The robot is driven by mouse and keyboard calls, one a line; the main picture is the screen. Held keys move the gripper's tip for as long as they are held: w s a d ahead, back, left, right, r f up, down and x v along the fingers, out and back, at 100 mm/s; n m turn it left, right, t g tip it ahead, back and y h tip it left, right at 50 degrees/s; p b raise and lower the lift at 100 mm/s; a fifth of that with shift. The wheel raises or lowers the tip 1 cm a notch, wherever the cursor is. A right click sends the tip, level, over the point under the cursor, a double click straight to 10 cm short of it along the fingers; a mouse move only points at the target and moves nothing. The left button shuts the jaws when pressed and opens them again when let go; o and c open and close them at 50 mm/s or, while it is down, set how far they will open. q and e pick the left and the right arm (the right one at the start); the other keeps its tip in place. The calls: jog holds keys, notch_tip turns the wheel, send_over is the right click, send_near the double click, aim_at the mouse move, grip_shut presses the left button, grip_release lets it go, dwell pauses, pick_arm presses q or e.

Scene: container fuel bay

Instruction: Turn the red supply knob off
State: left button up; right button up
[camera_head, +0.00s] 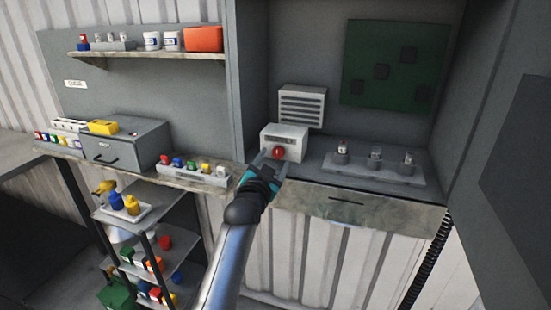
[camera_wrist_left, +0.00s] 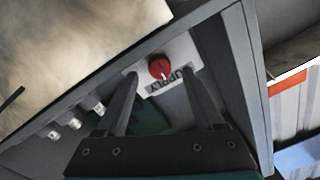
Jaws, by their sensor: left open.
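The red supply knob (camera_head: 278,152) sits on the front of a small white box (camera_head: 298,133) on the bay's shelf. In the left wrist view the red knob (camera_wrist_left: 161,67) shows a pale pointer line, beside a label reading "SUPPLY" (camera_wrist_left: 168,83). My left gripper (camera_head: 270,166) is in front of the box. It is open, with its fingertips (camera_wrist_left: 158,72) on either side of the knob; I cannot tell whether they touch it. My right gripper is not in view.
A tray with several small fittings (camera_head: 374,168) stands right of the box. A vented unit (camera_head: 302,105) and a green board (camera_head: 394,64) are behind. A tray of coloured items (camera_head: 193,173) and a grey case (camera_head: 127,146) are left.

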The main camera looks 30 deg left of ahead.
pick_arm(q)
jog(key=shift+x, duration=1.05)
grip_shut()
